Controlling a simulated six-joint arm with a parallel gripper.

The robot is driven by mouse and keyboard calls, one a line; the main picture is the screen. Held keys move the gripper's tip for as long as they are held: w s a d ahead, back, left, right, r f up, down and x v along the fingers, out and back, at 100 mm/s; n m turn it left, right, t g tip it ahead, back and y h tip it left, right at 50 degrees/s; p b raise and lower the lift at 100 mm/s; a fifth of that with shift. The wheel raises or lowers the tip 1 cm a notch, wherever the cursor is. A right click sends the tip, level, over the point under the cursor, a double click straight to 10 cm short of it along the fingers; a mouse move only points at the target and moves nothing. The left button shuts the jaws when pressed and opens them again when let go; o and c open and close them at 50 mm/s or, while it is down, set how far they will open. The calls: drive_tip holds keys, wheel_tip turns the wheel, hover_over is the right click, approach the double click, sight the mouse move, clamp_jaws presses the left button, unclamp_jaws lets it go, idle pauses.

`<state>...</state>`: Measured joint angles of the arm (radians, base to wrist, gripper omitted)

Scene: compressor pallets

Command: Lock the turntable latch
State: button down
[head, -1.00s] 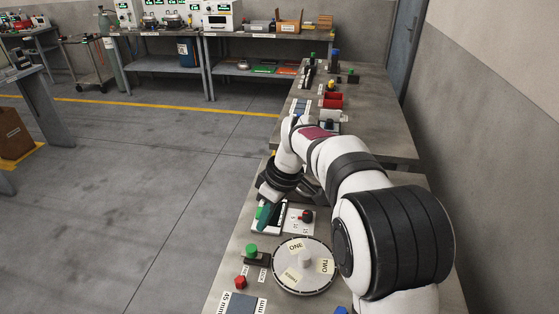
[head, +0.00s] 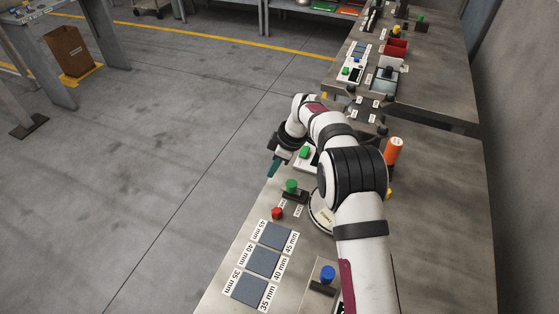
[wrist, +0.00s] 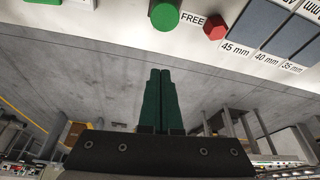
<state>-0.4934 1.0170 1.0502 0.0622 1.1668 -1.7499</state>
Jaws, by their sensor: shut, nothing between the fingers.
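The turntable latch has a green knob (head: 291,186) on a dark base near the bench's left edge. The knob also shows at the top of the wrist view (wrist: 165,15), left of a "FREE" label (wrist: 193,20). The round turntable (head: 320,213) is mostly hidden behind my arm. My gripper (head: 271,172) is shut and empty, its two green fingers together. In the head view it appears just left of the bench edge, beyond the latch. In the wrist view its fingertips (wrist: 160,72) point toward the knob, with a visible gap between.
A red knob (head: 277,213) stands beside the latch. Blue-grey pads labelled in mm (head: 263,262) lie nearer on the bench. A blue knob (head: 327,272) stands right of them. An orange cylinder (head: 394,150) stands right of my arm. Open floor lies left.

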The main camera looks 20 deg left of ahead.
sight(294, 186)
drive_tip(key=x, duration=0.4)
drive_tip(key=d, duration=0.2)
drive_tip(key=shift+w+d+r, duration=0.15)
drive_tip(key=shift+w+d, duration=0.1)
drive_tip(key=shift+d, duration=0.15)
drive_tip(key=shift+w+d, duration=0.1)
drive_tip(key=shift+d, duration=0.55)
drive_tip(key=shift+d, duration=1.85)
drive_tip(key=a, duration=0.2)
drive_tip(key=a+r, duration=0.1)
drive_tip(key=a, duration=0.1)
drive_tip(key=shift+s, duration=0.3)
drive_tip(key=v, duration=0.9)
drive_tip(key=shift+d+r, duration=0.1)
drive_tip(key=shift+d, duration=0.05)
